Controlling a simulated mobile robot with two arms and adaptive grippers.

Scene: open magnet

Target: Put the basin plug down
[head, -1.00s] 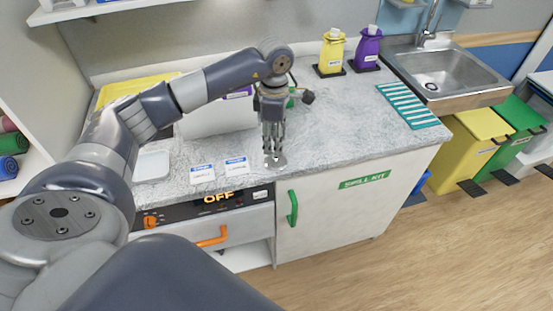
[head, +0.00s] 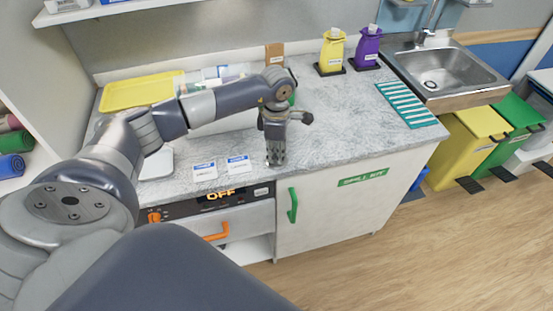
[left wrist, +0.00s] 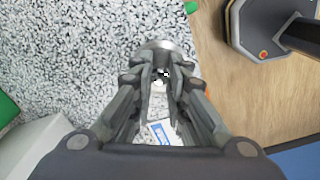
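The basin plug (left wrist: 161,45) shows in the left wrist view as a rounded metallic edge just beyond my fingertips; most of it is hidden by the fingers. My left gripper (head: 275,162) points down at the front edge of the worktop (head: 335,125), above the oven and cupboard. In the left wrist view, its fingers (left wrist: 161,76) close in around the plug. In the head view I cannot make out the plug clearly, nor tell whether it touches the worktop. My right gripper is not in view.
Two small blue-and-white cards (head: 238,164) lie left of the gripper. A yellow tray (head: 142,91), yellow bottle (head: 332,52) and purple bottle (head: 367,48) stand further back. A striped teal mat (head: 407,104) lies before the sink (head: 447,72). The worktop's middle right is clear.

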